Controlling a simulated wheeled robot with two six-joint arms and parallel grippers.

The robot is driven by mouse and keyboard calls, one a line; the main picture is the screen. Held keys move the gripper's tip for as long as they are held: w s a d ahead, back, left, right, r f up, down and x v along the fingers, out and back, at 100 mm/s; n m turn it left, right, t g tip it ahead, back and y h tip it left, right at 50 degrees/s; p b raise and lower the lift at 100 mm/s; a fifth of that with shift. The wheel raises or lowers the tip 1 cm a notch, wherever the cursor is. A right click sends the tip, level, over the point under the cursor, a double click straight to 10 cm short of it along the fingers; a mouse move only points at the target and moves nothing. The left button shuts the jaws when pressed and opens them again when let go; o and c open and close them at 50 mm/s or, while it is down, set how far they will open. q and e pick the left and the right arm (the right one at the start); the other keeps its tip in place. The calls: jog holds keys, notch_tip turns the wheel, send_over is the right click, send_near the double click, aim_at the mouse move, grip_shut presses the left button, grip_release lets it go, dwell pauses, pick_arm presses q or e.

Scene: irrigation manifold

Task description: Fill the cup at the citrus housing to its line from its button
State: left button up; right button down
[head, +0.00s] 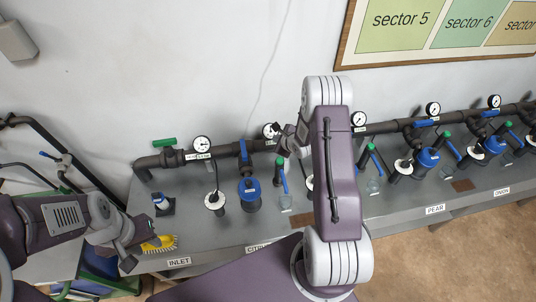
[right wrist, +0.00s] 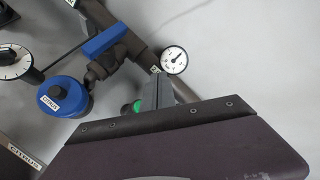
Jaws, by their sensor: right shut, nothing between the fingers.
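The citrus housing is a blue-capped canister (head: 249,190) on the grey bench. Its "CITRUS" label reads in the right wrist view (right wrist: 62,97). A small clear cup (head: 286,201) stands to its right, below a green-topped tap with a blue lever (head: 281,172). The cup's line and water level are too small to tell. I cannot pick out the button for certain. My right gripper (head: 281,134) is shut and empty, high near the pipe and a gauge behind the tap. It also shows in the right wrist view (right wrist: 160,88). My left gripper (head: 128,262) is at the bench's left front; its jaws are unclear.
A white-faced dial (head: 215,201) stands left of the housing. A blue valve lever (head: 244,153) and round gauges line the dark pipe (head: 165,160). A yellow brush (head: 160,243) lies near my left gripper. Further stations stand right. My right arm hides part of the bench.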

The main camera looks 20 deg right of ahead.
jog(key=shift+s+d+f+m+p, duration=0.35)
jog(key=shift+s+d+f, duration=0.1)
jog(key=shift+s+d, duration=0.35)
jog(key=b, duration=0.8)
send_over(281, 161)
notch_tip(281, 161, down, 8)
jog(key=shift+s+r, duration=0.1)
jog(key=shift+r, duration=0.05)
jog(key=shift+f, duration=0.55)
dwell(0.7)
jog(key=shift+f, duration=0.4)
